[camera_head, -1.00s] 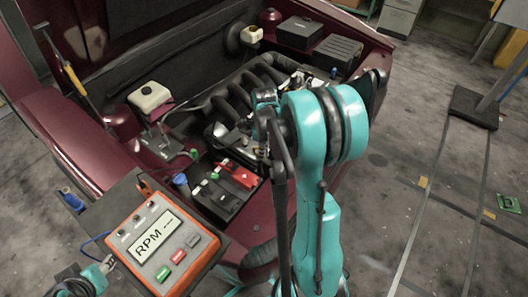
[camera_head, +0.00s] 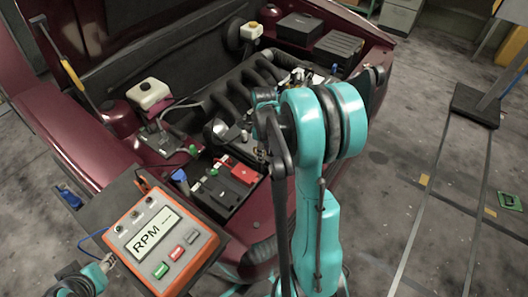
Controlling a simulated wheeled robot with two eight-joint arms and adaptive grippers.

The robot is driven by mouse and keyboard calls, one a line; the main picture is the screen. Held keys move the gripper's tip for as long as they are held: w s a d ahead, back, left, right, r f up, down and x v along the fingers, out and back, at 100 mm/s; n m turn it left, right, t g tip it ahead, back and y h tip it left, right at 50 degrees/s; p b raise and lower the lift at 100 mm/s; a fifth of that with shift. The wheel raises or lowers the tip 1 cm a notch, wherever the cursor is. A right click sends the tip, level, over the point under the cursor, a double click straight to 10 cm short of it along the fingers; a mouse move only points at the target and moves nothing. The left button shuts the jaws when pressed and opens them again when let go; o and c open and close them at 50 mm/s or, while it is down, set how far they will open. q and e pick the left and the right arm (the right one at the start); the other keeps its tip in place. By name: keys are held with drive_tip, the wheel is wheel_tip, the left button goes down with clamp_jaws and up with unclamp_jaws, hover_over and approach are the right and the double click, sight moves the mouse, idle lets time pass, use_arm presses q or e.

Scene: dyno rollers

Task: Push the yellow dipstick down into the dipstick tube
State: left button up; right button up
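I cannot make out the yellow dipstick or its tube for certain; my teal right arm covers part of the engine bay. My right gripper (camera_head: 264,128) is over the right part of the engine (camera_head: 262,78), seen largely from behind. Its fingertips are hidden or too small to tell, so I cannot see whether it holds anything. My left arm shows only as a teal and black piece in the bottom left corner, beside the orange RPM meter; its fingers cannot be made out.
The orange RPM meter (camera_head: 160,245) is at lower left. A battery with a red cover (camera_head: 243,174) lies beyond it. A white-capped reservoir (camera_head: 149,95) stands left of the engine. A yellow and black rod (camera_head: 73,75) leans at the open hood.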

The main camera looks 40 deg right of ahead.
wheel_tip(320, 180, up, 12)
idle(0.5)
idle(0.6)
